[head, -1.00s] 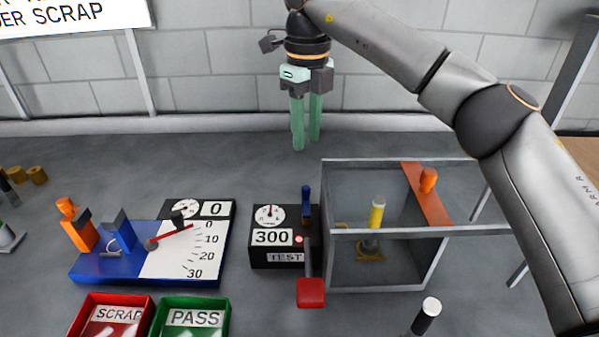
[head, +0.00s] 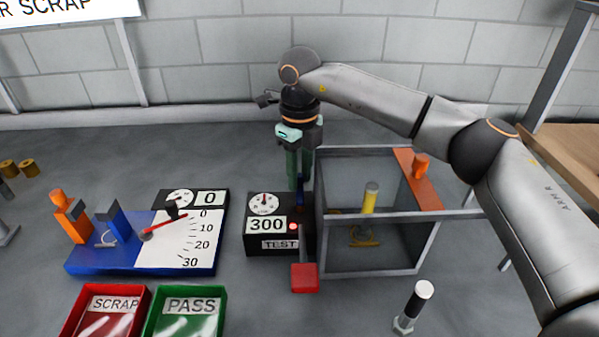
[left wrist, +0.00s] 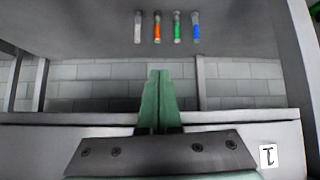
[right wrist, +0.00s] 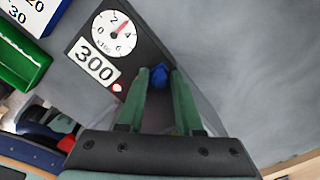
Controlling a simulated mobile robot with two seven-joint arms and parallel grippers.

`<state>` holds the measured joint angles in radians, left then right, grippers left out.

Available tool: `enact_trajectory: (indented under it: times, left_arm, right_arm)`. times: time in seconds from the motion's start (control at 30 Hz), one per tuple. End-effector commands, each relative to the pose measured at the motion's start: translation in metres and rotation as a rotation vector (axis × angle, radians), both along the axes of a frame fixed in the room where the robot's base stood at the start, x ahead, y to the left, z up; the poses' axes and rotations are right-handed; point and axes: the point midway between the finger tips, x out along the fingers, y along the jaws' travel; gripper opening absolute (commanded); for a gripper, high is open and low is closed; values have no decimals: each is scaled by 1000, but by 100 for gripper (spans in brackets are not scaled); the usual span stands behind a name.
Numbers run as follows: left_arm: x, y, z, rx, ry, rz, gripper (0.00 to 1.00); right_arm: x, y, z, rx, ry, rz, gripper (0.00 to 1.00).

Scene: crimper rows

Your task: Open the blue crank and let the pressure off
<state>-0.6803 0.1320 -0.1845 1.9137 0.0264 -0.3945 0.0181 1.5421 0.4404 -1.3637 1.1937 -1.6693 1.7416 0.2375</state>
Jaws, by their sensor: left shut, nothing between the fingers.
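The blue crank (head: 299,193) stands at the right end of the black test box (head: 252,237), whose display reads 300. It also shows in the right wrist view (right wrist: 159,76). My right gripper (head: 300,186) points down from above and behind the crank, partly hiding it. In the right wrist view, its two green fingers (right wrist: 161,72) are apart, with the crank's top between their tips; I cannot tell whether they touch it. A small red light (head: 293,226) is lit on the box. My left gripper (left wrist: 157,72) is shut and empty, seen only in the left wrist view.
A framed clear enclosure (head: 378,272) holding a yellow-topped cylinder (head: 370,200) stands right of the test box. A blue gauge fixture (head: 90,262) and red and green trays (head: 190,290) are left.

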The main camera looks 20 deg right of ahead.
Motion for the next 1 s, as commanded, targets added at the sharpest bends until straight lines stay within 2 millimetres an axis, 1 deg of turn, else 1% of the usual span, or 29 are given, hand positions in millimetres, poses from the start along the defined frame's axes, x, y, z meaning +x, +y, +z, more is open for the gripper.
enact_trajectory:
  times: [0.1, 0.4, 0.83, 1.0]
  left_arm:
    - [1, 0, 0, 0, -1, 0, 0]
    - [1, 0, 0, 0, -2, 0, 0]
    - [1, 0, 1, 0, -3, 1, 0]
    - [1, 0, 3, 0, -3, 1, 0]
  right_arm:
    - [0, 0, 0, 0, 0, 0, 33]
    - [0, 0, 0, 0, 0, 0, 0]
    - [0, 0, 1, 0, 0, 4, 0]
    - [1, 2, 1, 0, 0, 39, 0]
